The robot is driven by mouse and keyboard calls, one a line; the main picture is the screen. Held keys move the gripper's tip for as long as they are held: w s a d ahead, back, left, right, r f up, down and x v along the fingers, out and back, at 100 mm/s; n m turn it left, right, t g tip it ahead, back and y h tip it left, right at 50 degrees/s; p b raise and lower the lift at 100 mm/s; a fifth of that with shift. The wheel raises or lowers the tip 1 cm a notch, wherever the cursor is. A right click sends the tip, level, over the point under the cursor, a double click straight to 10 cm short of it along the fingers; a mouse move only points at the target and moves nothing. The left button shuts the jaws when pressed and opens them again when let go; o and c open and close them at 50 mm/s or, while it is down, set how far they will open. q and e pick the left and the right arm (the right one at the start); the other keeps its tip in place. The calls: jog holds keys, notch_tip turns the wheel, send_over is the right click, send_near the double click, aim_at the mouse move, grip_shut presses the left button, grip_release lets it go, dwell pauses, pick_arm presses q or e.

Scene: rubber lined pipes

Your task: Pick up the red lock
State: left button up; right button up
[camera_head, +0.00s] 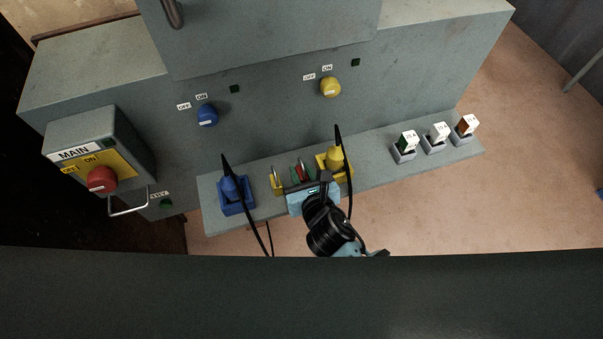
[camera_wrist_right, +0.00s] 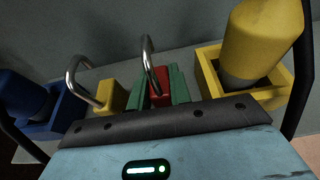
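The red lock (camera_head: 300,172) stands on the grey ledge between a yellow lock and a yellow box. In the right wrist view the red lock (camera_wrist_right: 159,82) has its metal shackle pointing up. My right gripper (camera_head: 303,173) reaches the ledge, with its light blue body just in front of the lock. Its green fingers (camera_wrist_right: 157,87) stand on either side of the red lock, close to its sides. They look open around it; contact is not clear. The lock's lower part is hidden by the gripper's dark front plate. My left gripper is not in view.
The yellow lock (camera_wrist_right: 111,95) stands close left of the fingers. A yellow box (camera_wrist_right: 272,96) holding a yellow plug is close right. A blue box (camera_head: 233,203) with a blue plug stands farther left. Black cables hang near the gripper. Several small blocks (camera_head: 438,132) sit at the ledge's right.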

aim_at(302, 163)
grip_shut()
jog(key=shift+r+p, duration=0.35)
jog(key=shift+r, duration=0.55)
notch_tip(302, 163, up, 3)
jog(key=shift+w+f+p, duration=0.1)
jog(key=shift+f+p, duration=0.1)
jog(key=shift+p, duration=0.25)
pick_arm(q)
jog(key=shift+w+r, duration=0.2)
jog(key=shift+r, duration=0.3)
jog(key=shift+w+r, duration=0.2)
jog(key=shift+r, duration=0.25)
pick_arm(e)
jog(key=s+d, duration=0.3)
jog(key=s, duration=0.4)
jog(key=s+d, duration=0.2)
jog(key=s, duration=0.6)
jog(key=shift+d+r, duration=0.35)
jog(key=shift+d, duration=0.05)
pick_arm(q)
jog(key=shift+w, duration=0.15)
